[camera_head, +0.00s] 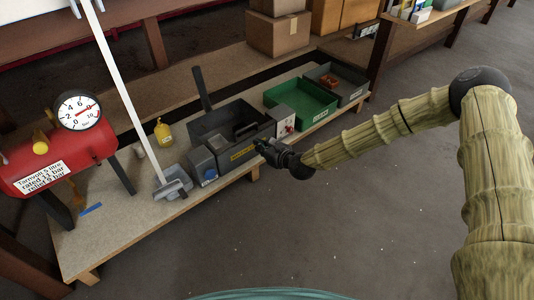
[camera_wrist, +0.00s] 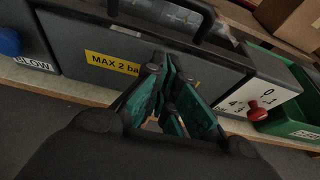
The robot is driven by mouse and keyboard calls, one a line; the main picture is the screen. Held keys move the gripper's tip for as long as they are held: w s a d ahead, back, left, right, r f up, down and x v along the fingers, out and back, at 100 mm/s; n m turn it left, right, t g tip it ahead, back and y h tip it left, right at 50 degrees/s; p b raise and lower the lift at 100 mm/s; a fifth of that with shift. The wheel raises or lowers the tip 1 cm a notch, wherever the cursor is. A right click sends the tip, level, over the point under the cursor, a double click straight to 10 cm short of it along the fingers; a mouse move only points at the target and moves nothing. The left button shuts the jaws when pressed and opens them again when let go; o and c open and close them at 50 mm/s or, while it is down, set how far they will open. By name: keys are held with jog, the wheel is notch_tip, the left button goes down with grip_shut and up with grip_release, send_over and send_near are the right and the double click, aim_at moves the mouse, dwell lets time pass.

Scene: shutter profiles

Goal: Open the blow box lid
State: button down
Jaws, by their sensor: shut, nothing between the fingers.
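The blow box (camera_head: 222,158) is a dark grey box with a yellow label on its front. It stands on the low bench, and its label reads "MAX 2 ba…" in the wrist view (camera_wrist: 78,50). A dark handle (camera_head: 246,130) is at its upper front edge; it also shows at the top of the wrist view (camera_wrist: 196,30). I cannot tell clearly whether the lid is shut. My gripper (camera_head: 262,146) is at the box's front right, apart from the handle. Its green-padded fingers (camera_wrist: 171,98) are together and empty, covering part of the box front. Contact with the box is unclear.
A blue button (camera_wrist: 9,41) marked BLOW is left of the box. A pale panel with a red knob (camera_head: 288,127) is right of it, then a green bin (camera_head: 302,101). A red air tank (camera_head: 60,158) with a gauge stands left. The floor in front is clear.

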aim_at(249, 133)
jog(key=shift+w+a+r, duration=0.25)
jog(key=shift+w+r, duration=0.1)
jog(key=shift+r, duration=0.25)
jog(key=shift+w+a+r+b, duration=0.25)
jog(key=shift+r+b, duration=0.15)
jog(key=shift+r, duration=0.1)
jog(key=shift+w+a+r+b, duration=0.15)
jog(key=shift+w+r+b, duration=0.15)
jog(key=shift+r, duration=0.2)
jog(key=shift+r, duration=0.25)
